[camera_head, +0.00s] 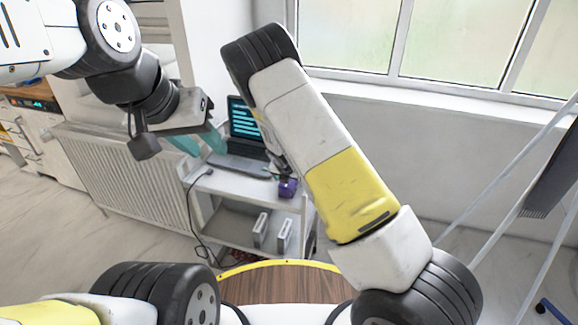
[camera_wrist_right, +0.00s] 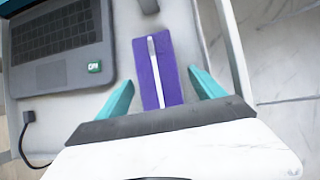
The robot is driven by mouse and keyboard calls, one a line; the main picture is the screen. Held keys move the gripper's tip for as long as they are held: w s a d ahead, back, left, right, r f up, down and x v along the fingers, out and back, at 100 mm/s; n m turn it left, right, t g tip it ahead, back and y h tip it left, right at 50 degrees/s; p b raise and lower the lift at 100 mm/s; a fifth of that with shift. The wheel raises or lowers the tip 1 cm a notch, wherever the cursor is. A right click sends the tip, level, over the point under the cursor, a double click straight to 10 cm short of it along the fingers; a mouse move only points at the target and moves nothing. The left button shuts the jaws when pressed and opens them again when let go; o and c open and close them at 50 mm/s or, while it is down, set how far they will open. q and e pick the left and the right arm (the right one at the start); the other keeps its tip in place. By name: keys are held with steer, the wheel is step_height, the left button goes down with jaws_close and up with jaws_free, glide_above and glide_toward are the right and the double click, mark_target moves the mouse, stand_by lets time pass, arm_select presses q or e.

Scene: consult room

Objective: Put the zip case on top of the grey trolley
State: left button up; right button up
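The purple zip case (camera_wrist_right: 167,72), with a pale zip strip, lies on the trolley's top shelf beside the laptop. It also shows in the head view (camera_head: 287,188), partly hidden by my right arm. In the right wrist view my right gripper (camera_wrist_right: 160,76) is open, its teal fingers on either side of the case with small gaps visible. In the head view the right gripper is mostly hidden behind my forearm. The pale grey trolley (camera_head: 233,186) stands below the window. My left gripper (camera_head: 200,143) is open and empty, left of the laptop and nearer to me.
An open laptop (camera_head: 240,164) takes up much of the trolley top; a cable hangs off its left side. White boxed items (camera_head: 261,230) stand on the lower shelf. A radiator (camera_head: 122,170) is at left. A round wooden top (camera_head: 285,284) lies close in front.

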steer(key=shift+r, duration=0.1)
steer(key=v, duration=1.2)
steer(key=s+d+r+m+g+y, duration=0.1)
steer(key=s+d+r+m, duration=0.4)
steer(key=r+m, duration=0.35)
steer(key=s+d+r+m+y, duration=0.1)
steer(key=s+d+r+m, duration=0.4)
steer(key=r+m, duration=0.35)
steer(key=s+d+r+m, duration=0.2)
steer(key=s+r+m, duration=0.3)
steer(key=s+m, duration=0.2)
steer(key=s+d+r+m+t+y, duration=0.1)
steer(key=s+d+r+m, duration=0.1)
steer(key=s+r+m, duration=0.3)
steer(key=shift+s+m, duration=1.5)
steer(key=shift+s, duration=2.1)
